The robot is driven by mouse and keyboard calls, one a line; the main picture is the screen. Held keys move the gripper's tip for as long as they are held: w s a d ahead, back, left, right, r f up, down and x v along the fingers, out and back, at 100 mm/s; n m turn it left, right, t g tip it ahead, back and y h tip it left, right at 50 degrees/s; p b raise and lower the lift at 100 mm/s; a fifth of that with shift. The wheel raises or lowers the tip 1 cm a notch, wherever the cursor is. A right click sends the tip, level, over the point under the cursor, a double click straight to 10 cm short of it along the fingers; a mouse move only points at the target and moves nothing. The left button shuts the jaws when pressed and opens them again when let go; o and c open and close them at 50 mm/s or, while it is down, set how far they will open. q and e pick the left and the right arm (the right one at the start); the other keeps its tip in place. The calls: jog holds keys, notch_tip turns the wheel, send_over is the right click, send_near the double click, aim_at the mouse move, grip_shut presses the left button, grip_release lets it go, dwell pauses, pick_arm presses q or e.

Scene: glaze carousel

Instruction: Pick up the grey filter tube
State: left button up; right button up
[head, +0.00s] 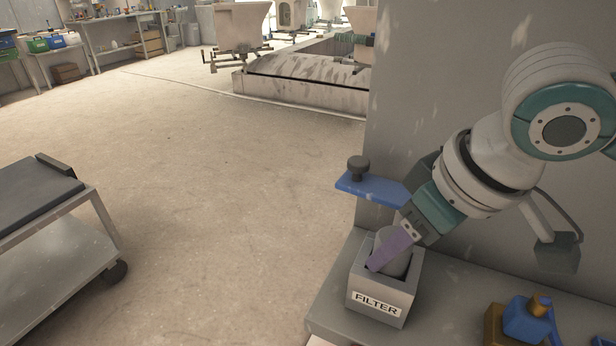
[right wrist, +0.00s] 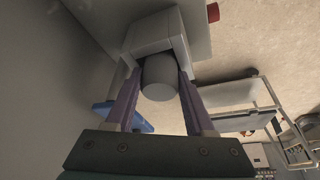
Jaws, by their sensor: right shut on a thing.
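The grey filter tube (head: 394,243) stands in a square grey box labelled FILTER (head: 410,284) on the shelf at the lower right of the head view. My right gripper (head: 388,254) comes down from the upper right, its purple fingers shut on the tube. In the right wrist view the tube (right wrist: 160,78) sits between the two fingers (right wrist: 158,90), with the box (right wrist: 150,36) just beyond it. The tube's lower part is hidden in the box. My left gripper is not in view.
A blue bracket with a dark knob (head: 372,188) juts from the grey wall panel close to my right gripper. A blue and orange fitting (head: 530,318) stands farther right on the shelf (head: 452,312). A grey cart (head: 60,250) stands at left, with open floor between.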

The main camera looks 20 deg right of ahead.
grip_shut()
jog(key=shift+r, duration=0.1)
